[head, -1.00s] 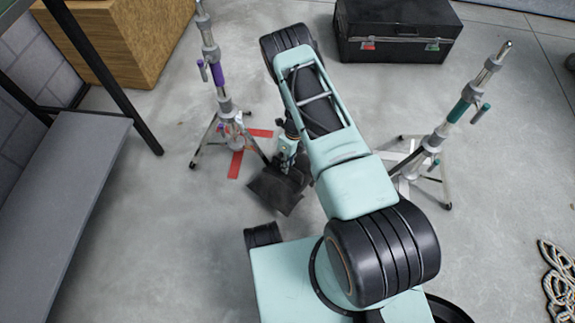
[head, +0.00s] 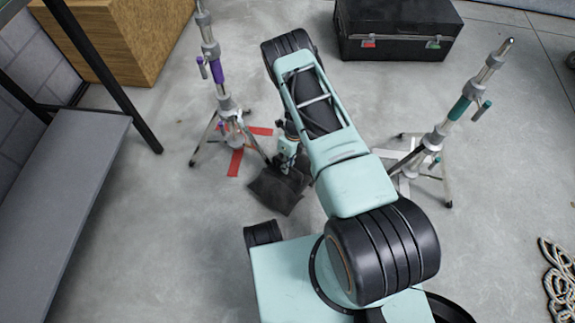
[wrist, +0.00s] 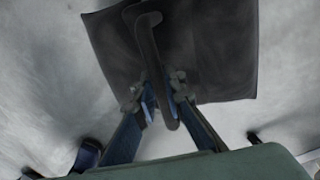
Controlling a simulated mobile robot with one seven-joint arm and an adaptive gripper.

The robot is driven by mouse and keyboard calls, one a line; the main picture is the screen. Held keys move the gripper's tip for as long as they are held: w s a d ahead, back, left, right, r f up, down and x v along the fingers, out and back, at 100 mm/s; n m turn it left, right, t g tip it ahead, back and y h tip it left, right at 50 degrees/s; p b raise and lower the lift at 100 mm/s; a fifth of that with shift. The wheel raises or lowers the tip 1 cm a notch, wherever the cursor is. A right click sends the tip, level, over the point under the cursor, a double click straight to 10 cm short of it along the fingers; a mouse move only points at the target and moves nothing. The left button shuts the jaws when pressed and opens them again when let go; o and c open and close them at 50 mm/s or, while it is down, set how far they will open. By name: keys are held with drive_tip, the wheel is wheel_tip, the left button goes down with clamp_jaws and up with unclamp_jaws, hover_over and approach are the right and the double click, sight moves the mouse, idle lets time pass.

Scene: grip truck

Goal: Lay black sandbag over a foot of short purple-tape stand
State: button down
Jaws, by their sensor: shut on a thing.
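The purple-tape stand (head: 217,72) stands upright at the left in the head view, its legs spread beside red floor tape. The black sandbag (head: 276,190) is in front and to the right of this stand, near the end of its front right leg. It also shows in the wrist view (wrist: 222,50). My gripper (wrist: 160,98) is shut on the sandbag's strap, with the bag below the fingers. In the head view my arm partly hides the gripper and the bag. I cannot tell whether the bag touches the floor or the stand's foot.
A teal-tape stand (head: 460,105) stands at the right on pale floor tape. A black case (head: 395,28) and a wooden box (head: 135,40) are at the back. A grey shelf (head: 65,190) runs along the left.

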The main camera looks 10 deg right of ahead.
drive_tip(key=shift+w+f, duration=0.2)
drive_tip(key=shift+f, duration=0.3)
drive_tip(key=c, duration=2.1)
unclamp_jaws()
drive_tip(key=shift+o, duration=0.8)
drive_tip(key=shift+s+f, duration=0.2)
drive_tip(key=shift+s, duration=0.05)
wheel_tip(320, 180, up, 12)
drive_tip(key=w+d, duration=0.1)
drive_tip(key=shift+w+d, duration=0.35)
drive_tip(key=shift+r, duration=0.1)
